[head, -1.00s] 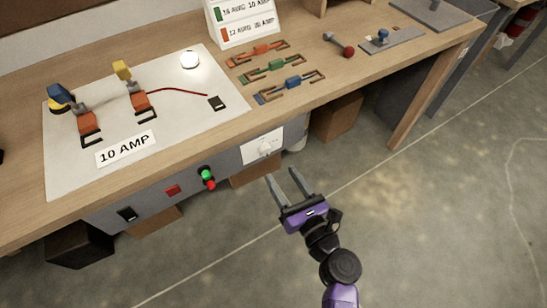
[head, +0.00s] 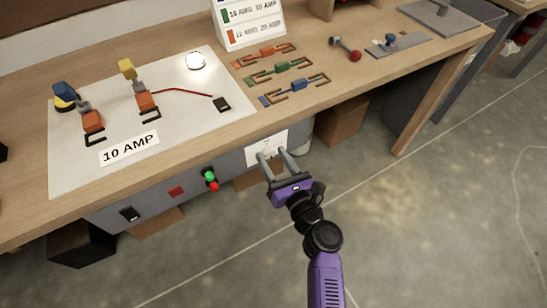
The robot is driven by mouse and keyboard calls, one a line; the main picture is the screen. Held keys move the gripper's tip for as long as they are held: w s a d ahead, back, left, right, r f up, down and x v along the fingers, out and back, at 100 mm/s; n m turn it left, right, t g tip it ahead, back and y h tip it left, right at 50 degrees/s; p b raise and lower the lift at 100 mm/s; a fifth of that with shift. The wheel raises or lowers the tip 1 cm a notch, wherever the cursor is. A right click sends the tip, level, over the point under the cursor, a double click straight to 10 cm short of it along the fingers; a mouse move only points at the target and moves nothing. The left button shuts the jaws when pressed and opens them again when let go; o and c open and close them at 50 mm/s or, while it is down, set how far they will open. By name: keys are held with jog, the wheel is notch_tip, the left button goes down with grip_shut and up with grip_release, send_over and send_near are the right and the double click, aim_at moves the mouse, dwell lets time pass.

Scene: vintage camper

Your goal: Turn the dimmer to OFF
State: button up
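The dimmer (head: 268,147) is a white plate with a round knob on the grey front panel under the workbench edge. My gripper (head: 272,153) is in front of it, with two grey fingers pointing at the plate and spread apart. The fingertips overlap the plate around the knob's place. The knob is partly hidden by the fingers, and I cannot tell whether they touch it. The dimmer's markings and its setting are too small to read. A round lamp (head: 196,61) on the white board glows.
The grey panel also bears a green and red light (head: 210,178), a red switch (head: 176,192) and a black switch (head: 129,214). The wooden bench top (head: 340,100) overhangs the panel. A brown box (head: 342,118) stands under the bench. Floor in front is clear.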

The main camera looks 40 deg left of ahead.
grip_shut()
